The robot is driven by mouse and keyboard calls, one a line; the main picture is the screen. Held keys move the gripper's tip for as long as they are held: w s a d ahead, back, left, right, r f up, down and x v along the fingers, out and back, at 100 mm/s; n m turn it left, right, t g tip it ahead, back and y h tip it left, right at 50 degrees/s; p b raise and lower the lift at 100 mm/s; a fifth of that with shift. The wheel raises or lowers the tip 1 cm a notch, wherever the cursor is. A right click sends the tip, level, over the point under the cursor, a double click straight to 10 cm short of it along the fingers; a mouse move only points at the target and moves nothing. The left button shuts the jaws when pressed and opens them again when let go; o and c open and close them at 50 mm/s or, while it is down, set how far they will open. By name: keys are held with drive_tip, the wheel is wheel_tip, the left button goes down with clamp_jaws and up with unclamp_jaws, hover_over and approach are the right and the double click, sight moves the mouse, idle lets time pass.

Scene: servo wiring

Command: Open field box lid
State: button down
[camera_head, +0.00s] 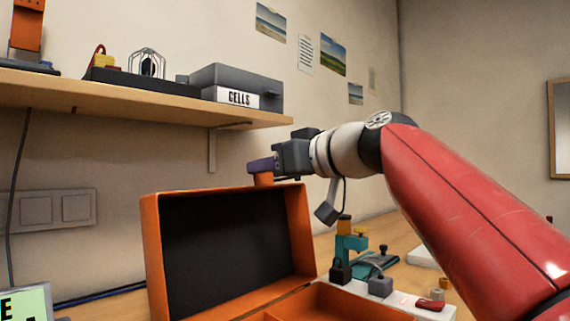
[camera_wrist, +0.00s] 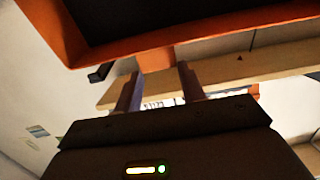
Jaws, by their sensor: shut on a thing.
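The orange field box (camera_head: 285,312) stands on the bench with its lid (camera_head: 235,245) raised to near upright, its dark lining facing me. My gripper (camera_head: 262,168) is at the lid's top edge, shut on the small orange lid tab (camera_head: 263,179). In the wrist view the lid (camera_wrist: 190,32) fills the top, and the tab (camera_wrist: 160,60) reaches down between the two fingers of my gripper (camera_wrist: 158,88). Most of the box's inside is cut off by the bottom of the head view.
A wooden shelf (camera_head: 130,105) with a grey CELLS case (camera_head: 235,85) is close behind and above the lid. A teal clamp (camera_head: 350,245), a white power strip (camera_head: 400,303) and small parts stand right of the box. A green-screened display (camera_head: 28,303) is at lower left.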

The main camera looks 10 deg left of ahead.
drive_tip(key=shift+w+a+r, duration=0.1)
drive_tip(key=shift+w+a, duration=0.1)
drive_tip(key=shift+a, duration=0.35)
drive_tip(key=c, duration=0.8)
unclamp_jaws()
drive_tip(key=shift+c, duration=0.2)
drive_tip(key=f+b+v, duration=0.1)
drive_tip(key=v, duration=0.6)
drive_tip(key=shift+s+d+r+b, duration=0.2)
drive_tip(key=shift+d+r+b, duration=0.1)
drive_tip(key=shift+r+b, duration=0.1)
